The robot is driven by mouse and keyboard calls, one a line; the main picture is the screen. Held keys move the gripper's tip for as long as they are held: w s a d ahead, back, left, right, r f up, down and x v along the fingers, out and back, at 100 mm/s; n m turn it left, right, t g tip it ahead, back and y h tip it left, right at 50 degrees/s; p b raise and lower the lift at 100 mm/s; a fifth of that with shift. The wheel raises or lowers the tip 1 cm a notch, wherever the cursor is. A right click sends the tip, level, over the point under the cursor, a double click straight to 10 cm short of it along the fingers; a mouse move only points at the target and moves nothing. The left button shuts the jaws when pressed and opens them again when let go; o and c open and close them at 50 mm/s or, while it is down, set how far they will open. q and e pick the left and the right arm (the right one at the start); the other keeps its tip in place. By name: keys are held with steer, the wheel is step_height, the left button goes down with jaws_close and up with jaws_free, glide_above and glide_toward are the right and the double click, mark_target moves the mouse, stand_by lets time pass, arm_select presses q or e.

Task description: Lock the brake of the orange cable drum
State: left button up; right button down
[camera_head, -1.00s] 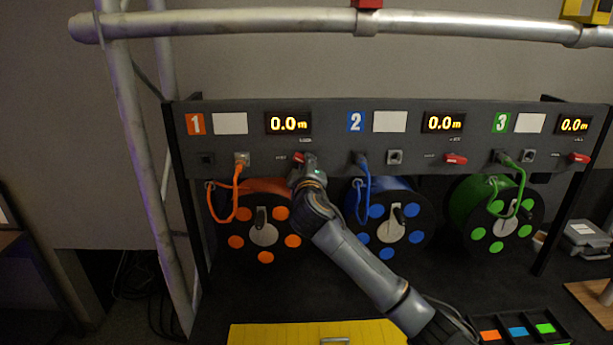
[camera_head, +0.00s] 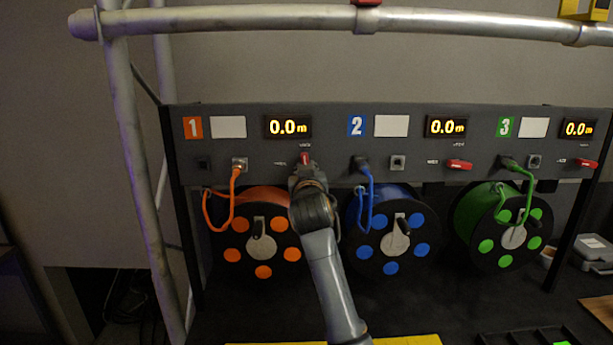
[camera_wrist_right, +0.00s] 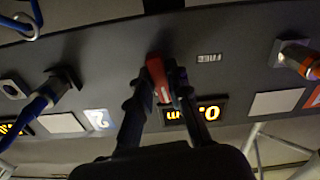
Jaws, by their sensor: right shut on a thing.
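The orange cable drum (camera_head: 262,225) hangs under section 1 of the dark panel. Its red brake lever (camera_head: 305,158) sits on the panel right of the orange plug and points upward, towards a small label above it. My right gripper (camera_head: 304,172) is at this lever from below. In the right wrist view, which is upside down, the gripper (camera_wrist_right: 160,92) is shut on the red lever (camera_wrist_right: 157,76), one finger on each side. An upside-down label that seems to read FREE (camera_wrist_right: 210,58) is beside it. My left gripper is not in view.
The panel (camera_head: 330,170) also carries sections 2 and 3, whose red levers (camera_head: 460,165) (camera_head: 586,164) lie sideways. The blue drum (camera_head: 380,250) is close right of my arm, the green drum (camera_head: 480,222) further right. A metal tube (camera_head: 240,17) crosses above.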

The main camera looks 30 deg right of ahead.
steer(key=shift+m, duration=0.8)
steer(key=shift+b, duration=0.3)
steer(key=c, duration=1.3)
jaws_free()
steer(key=v, duration=1.2)
